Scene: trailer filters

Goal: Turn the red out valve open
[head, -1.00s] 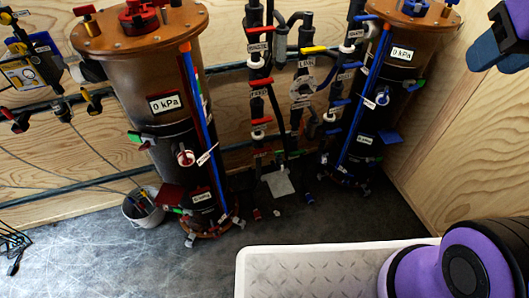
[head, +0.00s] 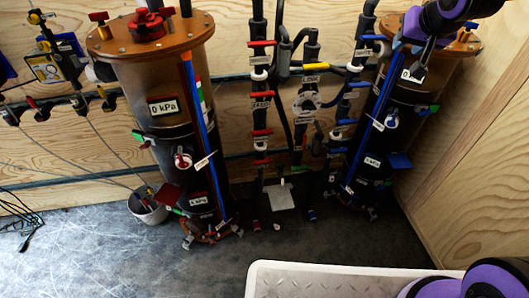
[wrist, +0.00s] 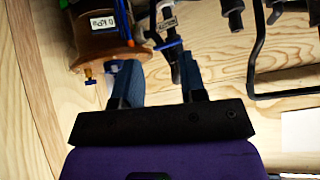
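Several red valve handles sit on the dark pipe column in the middle of the head view: a top one (head: 262,43), one lower down (head: 261,132) and one near the bottom (head: 261,161). The small labels are too blurred to tell which is the out valve. My gripper (wrist: 158,64) is open and empty in the wrist view, its two blue-grey fingers apart. It is upside-down to the scene there, near a blue handle (wrist: 167,44) and a brown-topped filter (wrist: 98,45). In the head view my purple arm reaches in at the top right, over the right filter (head: 383,125), away from the red handles.
The left filter (head: 165,75) has a red top valve (head: 141,22) and a 0 kPa label. A yellow handle (head: 315,67) and blue handles stand right of the red column. A grey bucket (head: 147,207) is on the floor. The floor in front is mostly clear.

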